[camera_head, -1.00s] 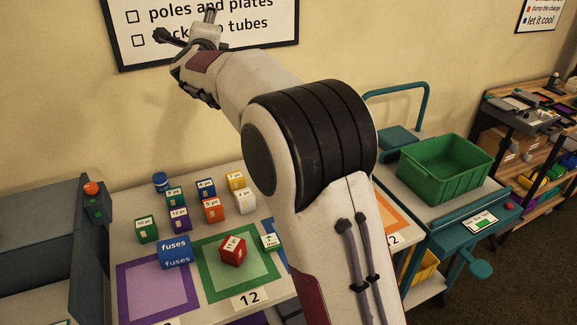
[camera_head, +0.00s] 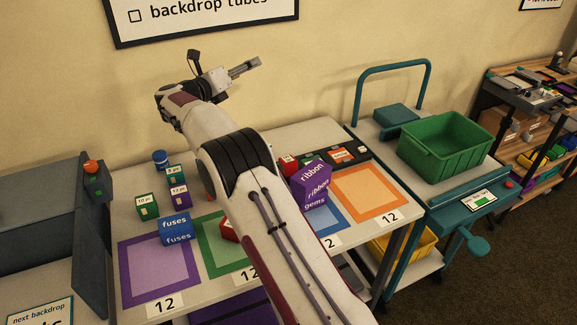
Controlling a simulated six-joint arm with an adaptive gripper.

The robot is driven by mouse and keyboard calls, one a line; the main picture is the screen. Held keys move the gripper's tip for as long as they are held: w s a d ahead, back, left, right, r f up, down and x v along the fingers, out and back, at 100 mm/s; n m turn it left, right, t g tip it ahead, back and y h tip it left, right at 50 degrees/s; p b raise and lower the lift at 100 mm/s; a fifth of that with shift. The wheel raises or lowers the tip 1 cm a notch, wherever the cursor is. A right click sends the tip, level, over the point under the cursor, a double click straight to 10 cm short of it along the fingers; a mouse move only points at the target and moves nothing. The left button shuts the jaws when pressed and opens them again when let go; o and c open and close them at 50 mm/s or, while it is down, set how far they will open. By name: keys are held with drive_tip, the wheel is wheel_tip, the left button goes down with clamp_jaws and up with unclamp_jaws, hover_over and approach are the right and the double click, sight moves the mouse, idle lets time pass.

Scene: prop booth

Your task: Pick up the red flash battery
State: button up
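A red labelled block (camera_head: 229,231) sits on the green-bordered square (camera_head: 207,232) of the table, mostly hidden behind my arm. A second red block with a white label (camera_head: 287,163) stands at the back of the table, just right of my arm. I cannot tell which of the two is the flash battery, as the labels are too small. My gripper (camera_head: 252,66) is high above the back of the table, in front of the wall, pointing right and well away from both. No object shows at its fingertips. Whether its fingers are apart is unclear.
A blue fuses box (camera_head: 174,231) and a purple ribbon box (camera_head: 312,185) stand on the table, with several small labelled boxes behind. A black strip (camera_head: 345,156) lies at the back right. The orange square (camera_head: 370,192) is clear. A green bin (camera_head: 445,145) stands on a cart.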

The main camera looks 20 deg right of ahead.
drive_tip(key=s+f+m+g, duration=0.4)
drive_tip(key=f+m+g, duration=0.1)
drive_tip(key=f, duration=0.8)
drive_tip(key=m+g, duration=0.5)
approach(289, 167)
drive_tip(key=shift+w+d+f, duration=0.2)
drive_tip(key=shift+w+f, duration=0.25)
drive_tip(key=shift+w, duration=0.15)
drive_tip(key=shift+w+d+f, duration=0.2)
drive_tip(key=shift+w+f, duration=0.25)
drive_tip(key=shift+w, duration=0.15)
drive_tip(key=shift+d, duration=0.15)
drive_tip(key=shift+x, duration=1.15)
drive_tip(key=shift+d, duration=0.15)
drive_tip(key=shift+x, duration=2.35)
